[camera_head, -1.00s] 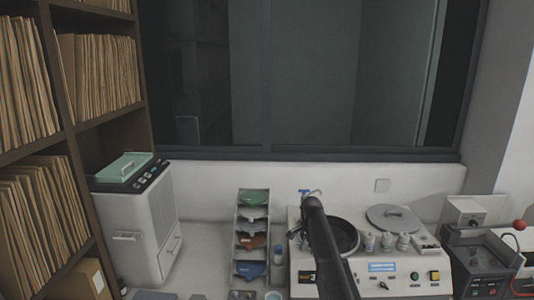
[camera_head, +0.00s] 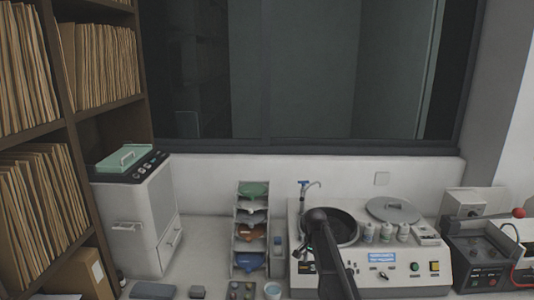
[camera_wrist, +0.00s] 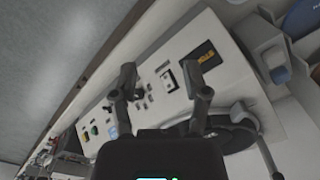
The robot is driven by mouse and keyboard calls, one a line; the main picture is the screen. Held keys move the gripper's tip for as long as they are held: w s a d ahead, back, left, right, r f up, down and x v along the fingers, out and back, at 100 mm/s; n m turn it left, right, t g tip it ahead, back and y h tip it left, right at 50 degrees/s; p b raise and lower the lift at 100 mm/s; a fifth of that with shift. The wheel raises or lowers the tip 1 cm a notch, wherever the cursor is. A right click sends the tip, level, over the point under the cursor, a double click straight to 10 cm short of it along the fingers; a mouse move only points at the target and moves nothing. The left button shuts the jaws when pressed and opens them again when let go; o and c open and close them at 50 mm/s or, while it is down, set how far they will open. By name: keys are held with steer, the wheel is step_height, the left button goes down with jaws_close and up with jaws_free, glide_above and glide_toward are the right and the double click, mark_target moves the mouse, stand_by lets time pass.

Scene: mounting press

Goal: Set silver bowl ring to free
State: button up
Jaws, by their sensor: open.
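The white machine (camera_head: 370,283) on the counter has a dark round bowl (camera_head: 345,222) on its left, with a rim around it, and a round grey lid (camera_head: 393,209) with a handle on its right. I cannot tell for sure which ring is the silver bowl ring or how it is set. My arm hides part of the left bowl and machine front. In the wrist view my gripper (camera_wrist: 160,76) is open and empty, its fingers apart over the machine's front panel (camera_wrist: 165,80). The dark bowl (camera_wrist: 235,135) shows behind the right finger.
A blue tap (camera_head: 304,185) rises behind the bowl. A rack of coloured trays (camera_head: 251,229) stands left of the machine, and another device (camera_head: 487,256) right. A white cabinet (camera_head: 135,215) stands further left.

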steer(key=s+f+n+b, duration=0.4)
steer(key=s+f+b, duration=0.1)
steer(key=s, duration=0.7)
steer(key=s+f+n+b, duration=0.4)
steer(key=s+f+b, duration=0.2)
steer(key=s, duration=0.7)
steer(key=shift+s+d+f+n, duration=0.25)
steer(key=shift+d+f+n, duration=0.15)
steer(key=shift+f, duration=0.2)
steer(key=shift+a, duration=0.1)
stand_by(1.4)
